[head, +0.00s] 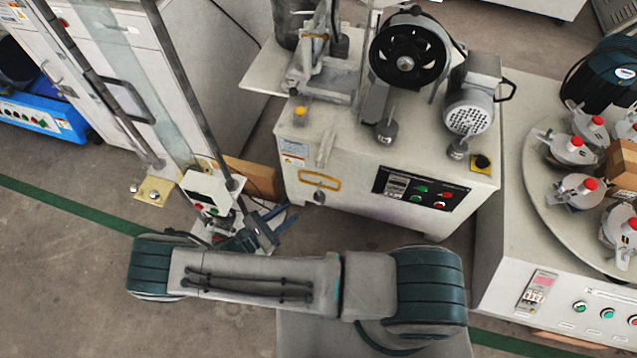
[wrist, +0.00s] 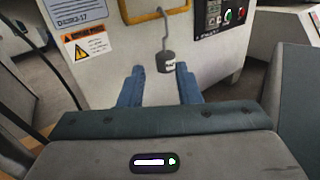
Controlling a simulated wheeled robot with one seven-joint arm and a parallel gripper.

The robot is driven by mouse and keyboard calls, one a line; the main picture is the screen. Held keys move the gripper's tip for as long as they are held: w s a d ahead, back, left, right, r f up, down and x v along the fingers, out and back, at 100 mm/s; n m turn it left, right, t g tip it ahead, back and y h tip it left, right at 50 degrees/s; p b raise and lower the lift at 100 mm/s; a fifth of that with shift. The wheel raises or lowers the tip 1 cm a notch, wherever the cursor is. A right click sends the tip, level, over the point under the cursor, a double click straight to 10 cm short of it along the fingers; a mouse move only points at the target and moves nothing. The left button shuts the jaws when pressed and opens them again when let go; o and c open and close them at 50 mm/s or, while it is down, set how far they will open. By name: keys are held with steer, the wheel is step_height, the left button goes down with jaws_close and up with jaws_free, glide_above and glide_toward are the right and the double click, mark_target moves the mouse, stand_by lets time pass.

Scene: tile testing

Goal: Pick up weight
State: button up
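A small dark cylindrical weight (wrist: 167,62) with a pale label hangs from a thin rod in the wrist view, below a yellow frame on the machine's pale front. My gripper (wrist: 159,69) is open and empty, with its two blue fingers apart. In the wrist picture the weight appears between the fingertips, nearer the right one, and seems to lie ahead of them; no contact shows. In the head view my gripper (head: 268,224) is low in front of the machine, left of the yellow frame (head: 320,181). Two similar grey weights (head: 386,131) (head: 458,149) show on the machine's top.
The pale machine (head: 400,165) carries a black wheel (head: 408,58), a motor (head: 470,108) and a button panel (head: 420,191). A round table with several red-capped jars (head: 575,187) stands at right. A pale frame with upright rods (head: 190,85) stands left. Floor is open at lower left.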

mark_target(321, 195)
steer(key=b+x, duration=0.1)
steer(key=x, duration=0.5)
steer(key=b+x, duration=0.1)
steer(key=x, duration=0.5)
steer(key=shift+s+d+b, duration=0.1)
steer(key=shift+d+b, duration=0.25)
steer(key=shift+d, duration=0.1)
steer(key=shift+w+d, duration=0.3)
steer(key=shift+d, duration=0.05)
jaws_close()
